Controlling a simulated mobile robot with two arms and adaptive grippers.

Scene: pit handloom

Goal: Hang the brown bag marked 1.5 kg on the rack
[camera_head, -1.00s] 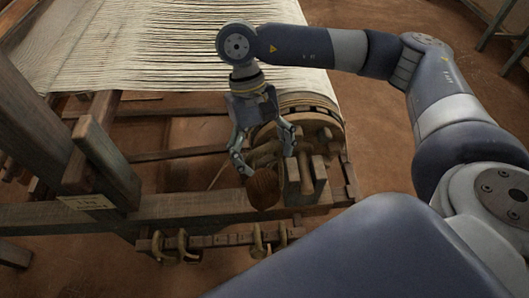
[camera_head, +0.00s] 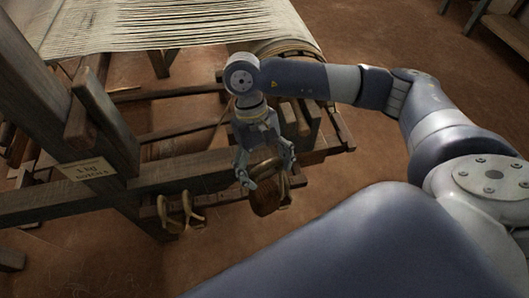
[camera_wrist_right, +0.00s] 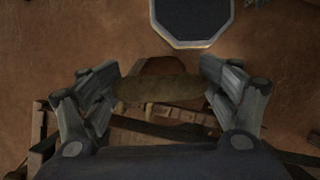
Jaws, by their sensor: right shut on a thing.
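A round brown bag (camera_head: 268,192) hangs between the fingers of my right gripper (camera_head: 266,178), which is shut on it. In the right wrist view the bag's tan top (camera_wrist_right: 160,88) spans the gap between the right gripper's fingers (camera_wrist_right: 160,92). No 1.5 kg mark is readable on it. The rack is the low wooden bar (camera_head: 148,211) on the near side of the loom frame, with ring-like tan loops (camera_head: 180,212) on it. The bag is in front of the rack's right part in the head view and hides it; whether they touch cannot be told. My left gripper is out of view.
A wooden loom beam (camera_head: 190,172) runs behind the rack, with a thick post (camera_head: 100,115) at the left. A paper label (camera_head: 88,169) with unclear writing is on the beam. White warp threads (camera_head: 160,20) stretch behind.

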